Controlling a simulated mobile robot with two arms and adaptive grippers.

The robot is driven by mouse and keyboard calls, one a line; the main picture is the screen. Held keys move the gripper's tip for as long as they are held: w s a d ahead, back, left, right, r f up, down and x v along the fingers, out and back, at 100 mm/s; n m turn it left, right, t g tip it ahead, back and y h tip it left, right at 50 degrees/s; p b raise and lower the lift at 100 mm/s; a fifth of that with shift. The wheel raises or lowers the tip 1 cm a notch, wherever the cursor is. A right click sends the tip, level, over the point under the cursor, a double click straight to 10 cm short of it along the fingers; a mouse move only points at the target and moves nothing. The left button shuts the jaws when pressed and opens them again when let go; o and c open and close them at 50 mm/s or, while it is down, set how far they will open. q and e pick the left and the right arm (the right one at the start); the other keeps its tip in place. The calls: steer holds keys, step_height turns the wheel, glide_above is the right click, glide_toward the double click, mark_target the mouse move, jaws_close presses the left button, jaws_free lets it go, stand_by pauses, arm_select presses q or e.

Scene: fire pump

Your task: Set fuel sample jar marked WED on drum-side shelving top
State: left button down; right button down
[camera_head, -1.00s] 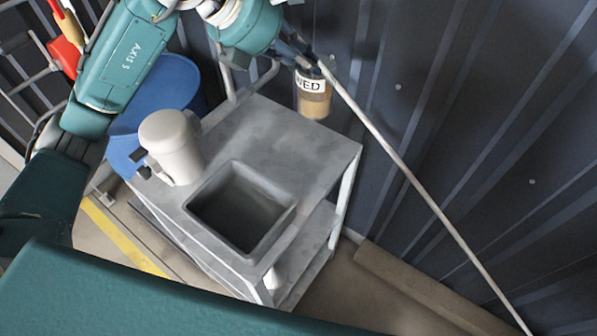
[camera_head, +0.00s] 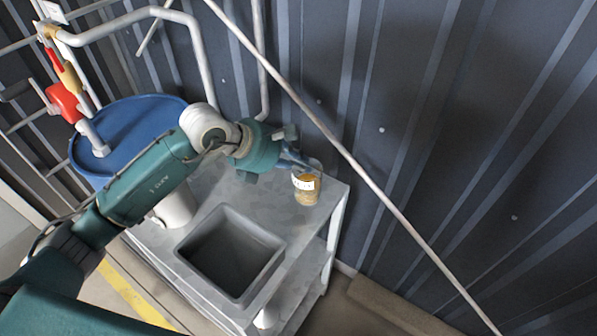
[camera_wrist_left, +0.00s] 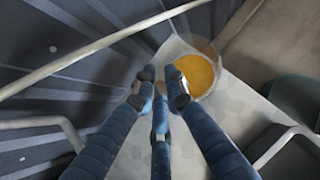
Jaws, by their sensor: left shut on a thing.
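The fuel sample jar (camera_head: 306,196) is clear with amber contents and a white label, too small to read now. My left gripper (camera_head: 300,163) is shut on it near its top. The jar is upright at the back right part of the grey shelving top (camera_head: 262,196); I cannot tell whether its base touches the surface. In the left wrist view the jar (camera_wrist_left: 196,76) shows from above as a yellow-orange disc beside the fingertips (camera_wrist_left: 161,88), over the pale top. My right gripper is not in view.
A grey open bin (camera_head: 232,252) and a whitish container (camera_head: 176,208), partly behind my arm, stand on the shelving top. A blue drum (camera_head: 125,135) is at the left. A slanting pale pipe (camera_head: 350,160) crosses in front of the corrugated wall. The top's right side is clear.

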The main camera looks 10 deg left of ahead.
mark_target(299, 176)
arm_select(q)
step_height(299, 176, down, 4)
steer(key=shift+f+p, duration=0.25)
steer(key=shift+p, duration=0.3)
steer(key=c, duration=1.8)
jaws_free()
steer(key=shift+f, duration=0.1)
steer(key=shift+o, duration=0.2)
steer(key=b+v, duration=0.3)
steer(key=v, duration=0.9)
